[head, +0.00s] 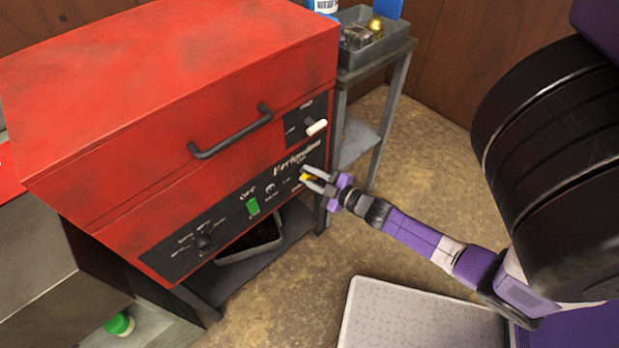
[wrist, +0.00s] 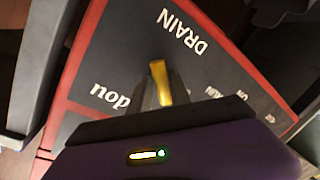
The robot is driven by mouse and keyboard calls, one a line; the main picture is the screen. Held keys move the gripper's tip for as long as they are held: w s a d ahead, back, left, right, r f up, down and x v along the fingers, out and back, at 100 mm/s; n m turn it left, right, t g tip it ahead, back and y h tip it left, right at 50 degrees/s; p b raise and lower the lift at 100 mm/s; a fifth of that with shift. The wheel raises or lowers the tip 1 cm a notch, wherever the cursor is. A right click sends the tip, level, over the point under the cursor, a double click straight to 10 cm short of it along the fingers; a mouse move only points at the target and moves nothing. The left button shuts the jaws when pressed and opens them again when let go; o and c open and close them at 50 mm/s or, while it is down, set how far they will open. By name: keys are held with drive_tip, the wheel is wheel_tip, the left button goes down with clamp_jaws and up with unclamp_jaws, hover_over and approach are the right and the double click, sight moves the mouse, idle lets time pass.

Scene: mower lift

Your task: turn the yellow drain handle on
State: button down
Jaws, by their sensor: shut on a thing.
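The yellow drain handle (head: 306,177) is on the right end of the black control panel on the red machine's front. It also shows in the wrist view (wrist: 160,82), upright in that picture, below the word DRAIN. My gripper (head: 307,178) is at the panel and shut on the handle, with its fingers on either side of it. In the wrist view the gripper's dark body (wrist: 160,120) hides the lower part of the handle.
A grey cart with a tray (head: 385,45) stands close on the right. Bare floor (head: 300,250) lies in front.

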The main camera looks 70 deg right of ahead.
drive_tip(key=m+b, duration=0.1)
drive_tip(key=m, duration=0.2)
drive_tip(key=m+t+b, duration=0.1)
drive_tip(key=m, duration=0.1)
drive_tip(key=shift+f+b, duration=0.3)
drive_tip(key=shift+b, duration=0.05)
drive_tip(key=shift+s+d+r+m+t+b, duration=0.1)
drive_tip(key=shift+m+t+b, duration=0.6)
drive_tip(key=shift+m, duration=1)
drive_tip(key=c, duration=1.5)
unclamp_jaws()
drive_tip(key=shift+r, duration=0.1)
drive_tip(key=v, duration=0.7)
drive_tip(key=shift+s, duration=0.4)
drive_tip(key=shift+r, duration=0.15)
